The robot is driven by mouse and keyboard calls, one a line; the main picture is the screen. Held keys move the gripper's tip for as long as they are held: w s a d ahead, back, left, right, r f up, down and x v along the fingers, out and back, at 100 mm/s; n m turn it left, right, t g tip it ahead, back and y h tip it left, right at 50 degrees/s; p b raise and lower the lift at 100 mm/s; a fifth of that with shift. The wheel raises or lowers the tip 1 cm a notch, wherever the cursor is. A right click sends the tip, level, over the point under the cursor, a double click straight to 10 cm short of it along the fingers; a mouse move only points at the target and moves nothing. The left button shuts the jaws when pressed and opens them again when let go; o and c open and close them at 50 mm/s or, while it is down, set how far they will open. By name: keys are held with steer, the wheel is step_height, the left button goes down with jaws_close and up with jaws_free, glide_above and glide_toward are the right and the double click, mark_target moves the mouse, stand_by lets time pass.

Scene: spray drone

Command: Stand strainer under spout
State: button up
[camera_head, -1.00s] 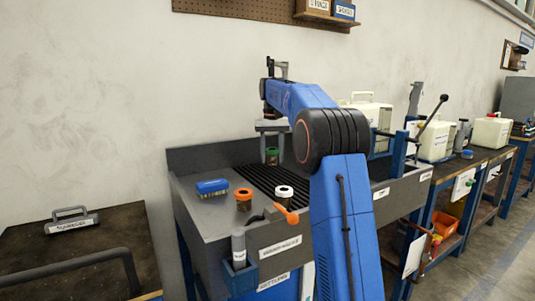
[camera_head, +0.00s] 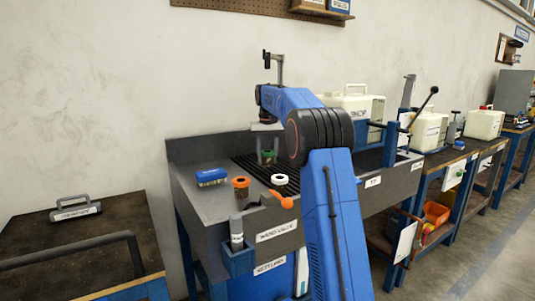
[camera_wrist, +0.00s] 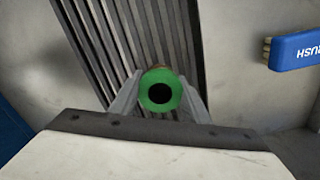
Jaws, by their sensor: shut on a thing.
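A green-rimmed strainer (camera_head: 266,157) with a dark round hole is between the fingers of my gripper (camera_head: 266,138), over the slatted black drain grate (camera_head: 250,167). In the wrist view the green ring (camera_wrist: 160,75) sits between the two grey fingers, which are shut on it. I cannot tell whether its base touches the grate. An orange-rimmed one (camera_head: 240,188) and a white-rimmed one (camera_head: 279,180) stand nearer on the grey bench. A grey upright with a dark top (camera_head: 280,68) rises behind my arm. I cannot tell if it is the spout; its lower part is hidden.
A blue brush (camera_head: 211,176) lies on the bench left of the grate; it also shows in the wrist view (camera_wrist: 293,48). An orange-handled lever (camera_head: 284,200) sticks out at the bench front. White containers (camera_head: 355,105) stand to the right. A dark table (camera_head: 75,240) is at left.

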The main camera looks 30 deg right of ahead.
mark_target(267, 151)
steer(key=shift+f, duration=0.7)
steer(key=shift+f, duration=0.55)
steer(key=o, duration=1.2)
steer(key=shift+r, duration=3.75)
